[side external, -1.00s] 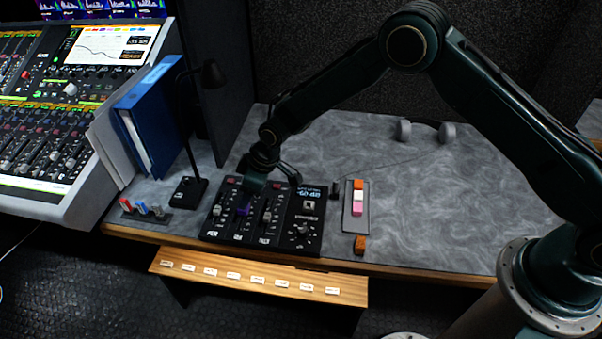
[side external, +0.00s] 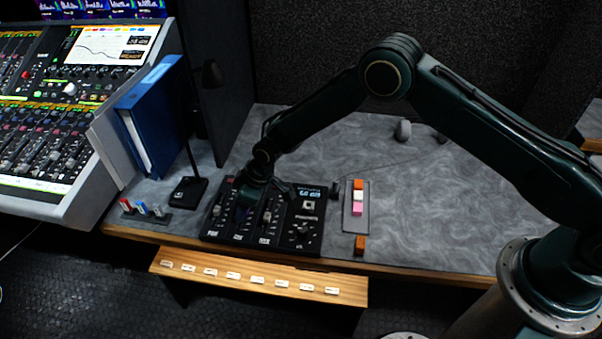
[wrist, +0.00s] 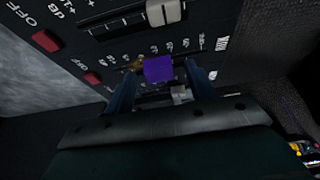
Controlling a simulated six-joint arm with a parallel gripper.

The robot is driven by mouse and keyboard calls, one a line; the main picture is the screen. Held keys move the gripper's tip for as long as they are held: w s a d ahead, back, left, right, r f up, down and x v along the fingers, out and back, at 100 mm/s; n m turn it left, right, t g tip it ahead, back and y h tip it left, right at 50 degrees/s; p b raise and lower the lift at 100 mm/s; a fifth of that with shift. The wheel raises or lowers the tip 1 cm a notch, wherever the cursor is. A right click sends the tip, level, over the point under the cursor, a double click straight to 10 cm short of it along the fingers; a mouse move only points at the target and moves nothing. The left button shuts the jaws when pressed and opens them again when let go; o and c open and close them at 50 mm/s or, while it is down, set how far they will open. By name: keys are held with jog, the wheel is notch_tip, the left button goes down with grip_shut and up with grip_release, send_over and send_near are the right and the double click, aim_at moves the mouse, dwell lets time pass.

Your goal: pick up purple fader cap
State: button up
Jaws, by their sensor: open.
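The purple fader cap (wrist: 158,69) sits on the middle fader of the black fader panel (side external: 309,238). In the wrist view it lies between the two dark fingers of my gripper (wrist: 160,78), one on each side. The fingers are open, and I cannot tell whether either touches the cap. In the side view my gripper (side external: 246,204) is low over the panel, pointing down, and mostly hides the cap, leaving only a dark purple patch.
A pale fader cap (wrist: 165,11) sits beside the purple one. A strip with orange, white and pink caps (side external: 358,209) lies right of the panel. A small lamp (side external: 188,190) and a blue binder (side external: 158,120) stand left. The grey desk (side external: 430,220) is clear at right.

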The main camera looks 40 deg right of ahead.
jog(key=c, duration=1)
jog(key=shift+r, duration=0.15)
notch_tip(320, 180, up, 20)
jog(key=shift+f, duration=0.1)
dwell(0.3)
dwell(0.4)
